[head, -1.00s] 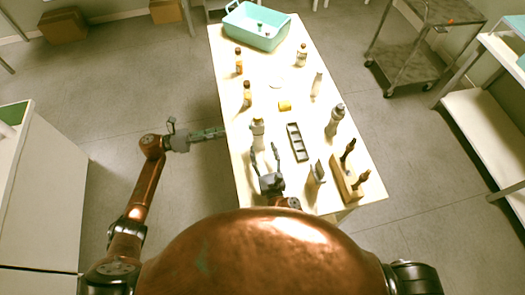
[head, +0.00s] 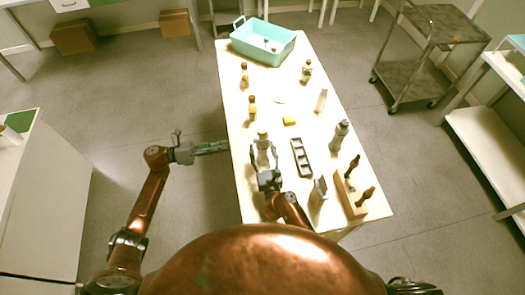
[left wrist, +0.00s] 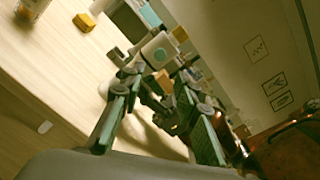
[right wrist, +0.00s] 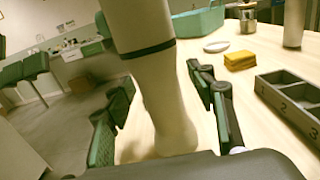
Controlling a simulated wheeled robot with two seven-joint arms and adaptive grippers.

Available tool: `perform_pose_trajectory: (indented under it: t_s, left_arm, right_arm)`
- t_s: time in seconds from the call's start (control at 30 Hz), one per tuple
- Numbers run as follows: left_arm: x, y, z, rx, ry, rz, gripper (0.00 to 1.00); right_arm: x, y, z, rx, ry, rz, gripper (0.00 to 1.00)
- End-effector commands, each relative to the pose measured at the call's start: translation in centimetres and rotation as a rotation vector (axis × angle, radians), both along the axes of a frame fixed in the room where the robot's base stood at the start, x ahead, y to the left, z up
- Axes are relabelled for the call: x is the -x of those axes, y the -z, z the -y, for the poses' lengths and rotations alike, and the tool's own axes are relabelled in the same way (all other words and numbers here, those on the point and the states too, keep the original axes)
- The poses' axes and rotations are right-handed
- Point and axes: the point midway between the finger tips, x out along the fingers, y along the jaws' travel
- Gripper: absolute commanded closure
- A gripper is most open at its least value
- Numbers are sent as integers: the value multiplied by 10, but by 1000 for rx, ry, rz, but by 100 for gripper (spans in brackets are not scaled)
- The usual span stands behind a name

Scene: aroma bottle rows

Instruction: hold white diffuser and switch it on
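The white diffuser (head: 263,143) stands upright near the table's left edge. In the right wrist view its pale body (right wrist: 160,95) with a dark band rises between the fingers of my right gripper (right wrist: 170,110). Those fingers are apart, with gaps showing beside the body. My right gripper shows at the diffuser's near side in the head view (head: 265,172). My left gripper (head: 224,147) is left of the diffuser, by the table edge, pointing right. In the left wrist view its fingers (left wrist: 160,110) are apart and empty. A white part with a round grey spot (left wrist: 160,52), seemingly the diffuser, lies beyond them.
A dark compartment tray (head: 301,158) lies right of the diffuser. Brown bottles (head: 252,107) stand farther back, with a yellow block (head: 289,120) nearby. A grey bottle (head: 339,135) and wooden stand (head: 349,196) are at right. A teal bin (head: 262,55) is at the far end.

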Motion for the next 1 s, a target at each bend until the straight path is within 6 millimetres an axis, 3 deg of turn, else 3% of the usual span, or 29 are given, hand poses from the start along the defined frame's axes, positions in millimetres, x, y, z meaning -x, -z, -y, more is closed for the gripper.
perform_pose_trajectory:
  t_s: [0.7,1.0]
  left_arm:
    - [0,0,0,0,0,0,71]
    - [0,0,0,0,0,0,90]
  right_arm:
    - [0,0,0,1,0,0,98]
    - [0,0,0,1,0,-1,100]
